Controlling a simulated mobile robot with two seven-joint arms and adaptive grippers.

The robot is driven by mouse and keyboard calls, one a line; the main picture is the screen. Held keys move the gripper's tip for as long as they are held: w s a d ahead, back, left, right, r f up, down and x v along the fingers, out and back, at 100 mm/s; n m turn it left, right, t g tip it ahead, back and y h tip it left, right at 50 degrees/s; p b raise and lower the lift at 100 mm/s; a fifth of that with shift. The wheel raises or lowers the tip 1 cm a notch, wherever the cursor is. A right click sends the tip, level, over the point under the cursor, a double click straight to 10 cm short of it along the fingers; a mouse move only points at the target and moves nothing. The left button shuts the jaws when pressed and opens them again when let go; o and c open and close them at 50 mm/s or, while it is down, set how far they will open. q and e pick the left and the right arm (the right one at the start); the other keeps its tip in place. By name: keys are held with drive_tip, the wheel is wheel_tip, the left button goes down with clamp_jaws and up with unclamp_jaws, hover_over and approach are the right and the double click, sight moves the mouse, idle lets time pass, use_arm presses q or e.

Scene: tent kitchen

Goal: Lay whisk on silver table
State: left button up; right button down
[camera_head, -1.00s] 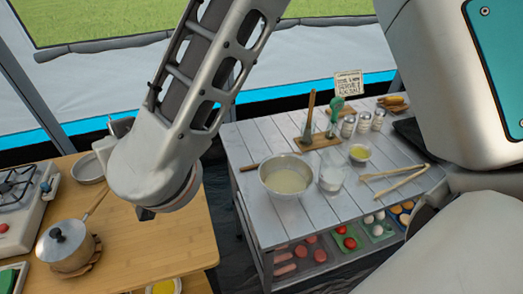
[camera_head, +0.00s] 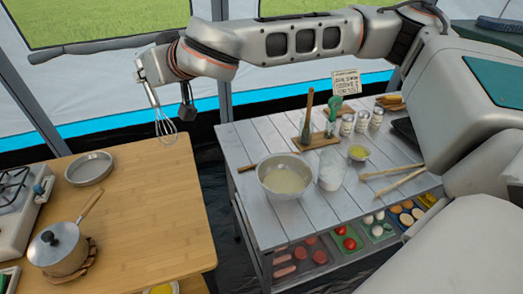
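The whisk (camera_head: 164,127) hangs in the air, wire end down and slightly tilted, above the far right edge of the wooden table. My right gripper (camera_head: 149,77), on the arm that comes in from the right, appears shut on the top of its handle. The fingers are small and partly hidden in this view. The silver table (camera_head: 233,144), with a grey slatted top, stands to the right, across a dark floor gap from the whisk. My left gripper is not in view.
The wooden table (camera_head: 140,190) holds a pan (camera_head: 89,168) and a pot (camera_head: 58,247).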

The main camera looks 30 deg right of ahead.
drive_tip(key=w+d+m+h+b, duration=0.1)
drive_tip(key=w+d, duration=0.2)
drive_tip(key=d, duration=1.2)
drive_tip(key=w+d+m+h, duration=0.1)
drive_tip(key=w+d, duration=0.1)
drive_tip(key=d, duration=1.3)
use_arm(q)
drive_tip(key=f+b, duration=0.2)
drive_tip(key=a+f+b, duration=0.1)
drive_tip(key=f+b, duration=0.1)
use_arm(e)
wheel_tip(320, 180, down, 19)
drive_tip(key=shift+w+d+t, duration=0.2)
drive_tip(key=shift+t, duration=0.1)
drive_tip(key=shift+r, duration=0.1)
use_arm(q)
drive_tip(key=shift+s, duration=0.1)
